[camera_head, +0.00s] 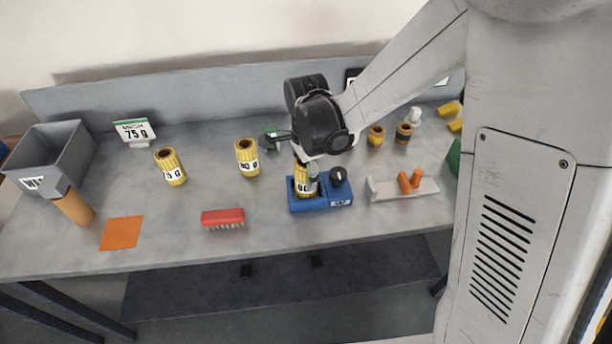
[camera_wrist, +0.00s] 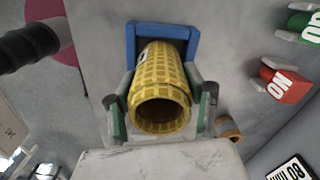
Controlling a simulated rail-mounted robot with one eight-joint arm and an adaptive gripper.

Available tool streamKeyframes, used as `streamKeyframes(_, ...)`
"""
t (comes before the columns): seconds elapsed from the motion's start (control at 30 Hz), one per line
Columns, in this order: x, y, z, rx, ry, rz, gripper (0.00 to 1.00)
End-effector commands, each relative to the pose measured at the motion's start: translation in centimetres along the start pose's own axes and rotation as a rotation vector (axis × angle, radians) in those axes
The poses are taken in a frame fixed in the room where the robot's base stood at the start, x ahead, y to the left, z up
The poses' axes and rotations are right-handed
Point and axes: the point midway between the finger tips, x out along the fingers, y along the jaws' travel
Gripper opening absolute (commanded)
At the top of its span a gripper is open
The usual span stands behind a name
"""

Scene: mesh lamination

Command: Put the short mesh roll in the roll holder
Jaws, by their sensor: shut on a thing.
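A yellow mesh roll (camera_head: 306,184) with a white label is held upright in my gripper (camera_head: 305,170). Its lower end is at the left opening of the blue roll holder (camera_head: 308,206); how deep it sits I cannot tell. In the wrist view the roll (camera_wrist: 160,95) lies between my two green-padded fingers, its hollow brown core facing the camera. Beyond it the blue holder (camera_wrist: 133,42) frames its far end. My gripper is shut on the roll. A black knob (camera_head: 338,177) stands on the holder's right part.
Yellow rolls marked 75 g (camera_head: 170,167) and 80 g (camera_head: 246,157) stand to the left. A red brush (camera_head: 222,217) and an orange sheet (camera_head: 121,233) lie in front. A grey rack (camera_head: 385,191) with orange pieces is right of the holder. A grey bin (camera_head: 62,150) stands far left.

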Motion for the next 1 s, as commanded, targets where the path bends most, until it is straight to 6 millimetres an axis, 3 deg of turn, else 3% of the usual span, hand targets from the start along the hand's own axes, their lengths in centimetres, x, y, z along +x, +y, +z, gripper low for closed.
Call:
streamKeyframes(0.17, 2.0, -0.1, 0.0, 0.0, 0.0, 0.0, 0.09)
streamKeyframes(0.57, 2.5, 0.0, 0.0, 0.0, 0.0, 0.0, 0.09)
streamKeyframes(0.6, 2.4, 0.0, 0.0, 0.001, 0.0, 0.0, 0.52)
streamKeyframes(0.7, 2.3, 0.0, 0.0, 0.001, 0.0, 0.0, 0.65)
streamKeyframes(1.0, 2.2, 0.0, 0.0, 0.001, 0.0, 0.0, 0.66)
